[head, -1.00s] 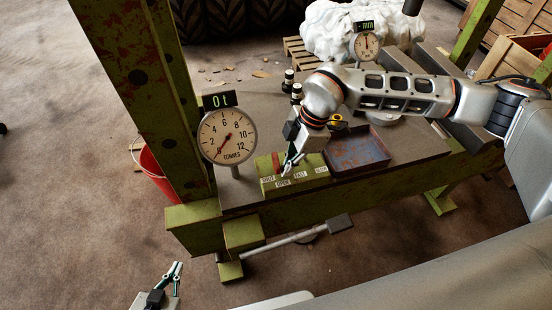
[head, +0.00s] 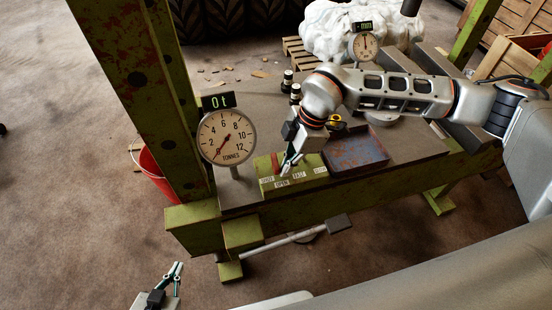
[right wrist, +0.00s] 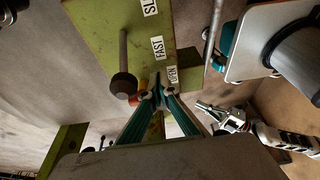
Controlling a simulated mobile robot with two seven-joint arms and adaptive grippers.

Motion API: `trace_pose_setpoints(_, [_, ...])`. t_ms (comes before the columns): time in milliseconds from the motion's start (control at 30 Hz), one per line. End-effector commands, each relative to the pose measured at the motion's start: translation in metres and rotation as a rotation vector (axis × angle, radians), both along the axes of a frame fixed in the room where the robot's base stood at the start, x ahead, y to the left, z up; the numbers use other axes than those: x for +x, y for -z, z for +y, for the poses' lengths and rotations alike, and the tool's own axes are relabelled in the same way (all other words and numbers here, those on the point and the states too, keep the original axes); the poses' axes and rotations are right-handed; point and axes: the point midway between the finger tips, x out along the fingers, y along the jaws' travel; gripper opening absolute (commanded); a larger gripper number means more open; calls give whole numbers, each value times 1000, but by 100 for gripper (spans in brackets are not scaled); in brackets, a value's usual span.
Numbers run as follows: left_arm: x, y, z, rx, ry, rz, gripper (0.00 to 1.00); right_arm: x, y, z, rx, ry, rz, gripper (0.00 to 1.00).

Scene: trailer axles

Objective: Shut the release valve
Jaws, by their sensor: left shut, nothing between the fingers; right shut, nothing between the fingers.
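My right gripper (head: 284,172) is shut and empty, pointing down at the block's front left, near the OPEN label. Whether it touches the red part I cannot tell. My left gripper (head: 178,266) is shut and empty, low over the floor.
A round gauge (head: 227,136) reading 0 t stands left of the block, next to a green post (head: 140,80). A rusty tray (head: 357,152) lies right of the block. A grey bar (head: 295,237) sticks out below the bench. A dark-knobbed rod (right wrist: 124,84) is close to my right fingers.

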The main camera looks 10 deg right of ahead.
Motion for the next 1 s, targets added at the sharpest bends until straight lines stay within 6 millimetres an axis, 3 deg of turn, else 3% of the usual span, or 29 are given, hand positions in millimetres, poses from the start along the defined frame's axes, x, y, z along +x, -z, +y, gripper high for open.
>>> trace_pose_setpoints(1000, [4, -15, 0, 0, -1, -12, 0, -6, -1, 18, 2, -1, 0, 0])
